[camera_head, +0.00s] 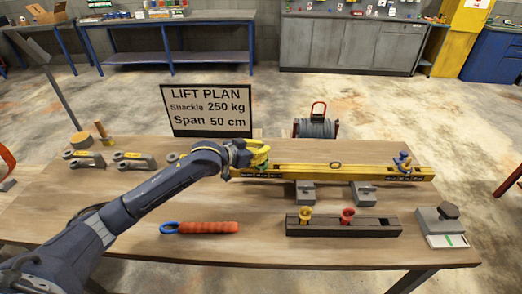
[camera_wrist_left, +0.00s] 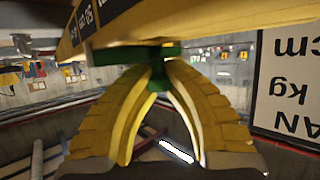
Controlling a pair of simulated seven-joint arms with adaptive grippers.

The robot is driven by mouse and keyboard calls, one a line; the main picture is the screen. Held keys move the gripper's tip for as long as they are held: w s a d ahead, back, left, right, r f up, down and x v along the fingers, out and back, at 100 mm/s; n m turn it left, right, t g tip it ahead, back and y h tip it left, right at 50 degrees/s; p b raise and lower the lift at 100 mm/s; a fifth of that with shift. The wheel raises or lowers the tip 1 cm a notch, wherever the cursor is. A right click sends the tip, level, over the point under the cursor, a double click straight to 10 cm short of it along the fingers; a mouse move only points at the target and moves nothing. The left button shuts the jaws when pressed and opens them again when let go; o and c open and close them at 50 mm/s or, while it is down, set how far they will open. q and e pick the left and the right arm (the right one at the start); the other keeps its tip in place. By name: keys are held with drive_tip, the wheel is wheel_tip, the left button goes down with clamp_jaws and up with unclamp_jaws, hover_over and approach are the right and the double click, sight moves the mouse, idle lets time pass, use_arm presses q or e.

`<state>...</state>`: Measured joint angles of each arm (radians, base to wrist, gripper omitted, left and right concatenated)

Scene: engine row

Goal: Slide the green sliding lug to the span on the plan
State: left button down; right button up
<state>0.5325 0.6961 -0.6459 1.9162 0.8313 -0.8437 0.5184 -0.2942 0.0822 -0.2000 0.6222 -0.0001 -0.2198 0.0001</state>
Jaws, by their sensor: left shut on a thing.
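The yellow spreader beam (camera_head: 320,171) lies on grey support blocks (camera_head: 306,192) on the wooden table. My left gripper (camera_head: 258,154) is at the beam's left end. In the left wrist view my left gripper's yellow fingers (camera_wrist_left: 160,76) are closed on the green sliding lug (camera_wrist_left: 137,54), which sits against the yellow beam (camera_wrist_left: 125,20). In the head view the lug is mostly hidden by the gripper. A blue lug (camera_head: 402,161) is near the beam's right end. The plan board (camera_head: 208,110) reads "Shackle 250 kg, Span 50 cm". My right gripper is not in view.
Several grey shackles (camera_head: 134,161) lie at the left. An orange sling (camera_head: 208,227) lies in front. A dark rack (camera_head: 343,226) holds a yellow and a red piece. A grey device (camera_head: 440,222) stands at the right.

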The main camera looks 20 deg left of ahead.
use_arm(q)
drive_tip(key=c, duration=1.5)
unclamp_jaws()
drive_tip(key=shift+d+r, duration=0.1)
drive_tip(key=shift+r, duration=0.55)
drive_tip(key=o, duration=0.3)
drive_tip(key=shift+f, duration=0.3)
drive_tip(key=v, duration=1.2)
